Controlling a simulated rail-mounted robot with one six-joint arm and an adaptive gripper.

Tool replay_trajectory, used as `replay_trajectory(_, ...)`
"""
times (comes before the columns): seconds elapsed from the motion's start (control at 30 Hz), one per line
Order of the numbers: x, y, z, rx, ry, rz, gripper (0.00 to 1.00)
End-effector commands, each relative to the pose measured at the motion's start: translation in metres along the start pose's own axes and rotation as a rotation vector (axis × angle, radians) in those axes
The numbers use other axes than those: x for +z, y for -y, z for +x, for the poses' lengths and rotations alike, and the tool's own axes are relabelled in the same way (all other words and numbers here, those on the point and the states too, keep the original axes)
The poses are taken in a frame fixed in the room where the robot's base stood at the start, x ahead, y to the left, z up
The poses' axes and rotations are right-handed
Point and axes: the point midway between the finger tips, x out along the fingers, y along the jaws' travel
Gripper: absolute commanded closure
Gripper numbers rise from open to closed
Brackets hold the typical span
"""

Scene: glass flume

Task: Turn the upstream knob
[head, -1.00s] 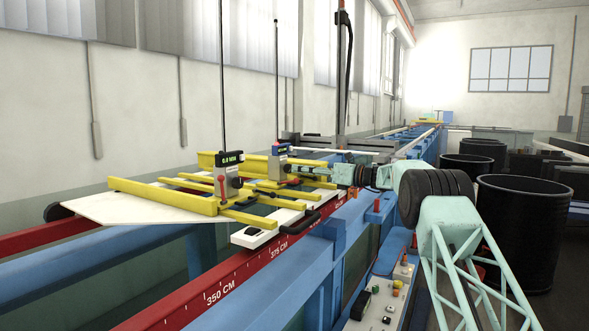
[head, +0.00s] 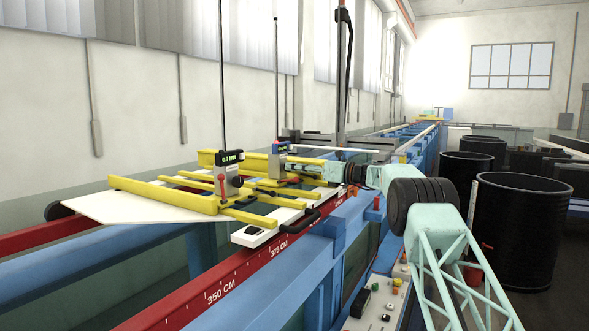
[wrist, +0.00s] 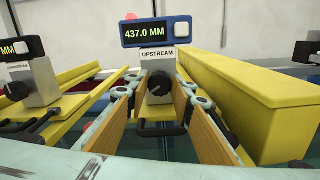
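The upstream knob (wrist: 160,84) is a round black knob on a grey post labelled UPSTREAM in the wrist view. A blue gauge (wrist: 156,32) above it reads 437.0 MM. My gripper (wrist: 160,92) is open, with one wood-coloured finger pad on each side of the knob in the picture. A gap shows between the pads, and I cannot tell how far the tips reach past the knob. In the head view the upstream post (head: 280,167) stands on the yellow frame, and my gripper (head: 297,168) is close to its right side, where the knob is hidden.
A second gauge post (head: 230,171) with a red-topped lever stands to the left. Yellow beams (wrist: 250,100) flank the upstream post. A white plate (head: 130,205) and the red scaled rail (head: 240,275) are nearer.

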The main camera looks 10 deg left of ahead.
Motion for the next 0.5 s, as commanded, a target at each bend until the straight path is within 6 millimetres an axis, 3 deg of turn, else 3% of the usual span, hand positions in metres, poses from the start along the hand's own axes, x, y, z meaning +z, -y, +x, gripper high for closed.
replay_trajectory(0.1,0.0,0.0,-0.0001,0.0,0.0,0.0,0.89)
replay_trajectory(0.5,-0.0006,-0.0001,0.0,0.001,0.0,-0.04,0.89)
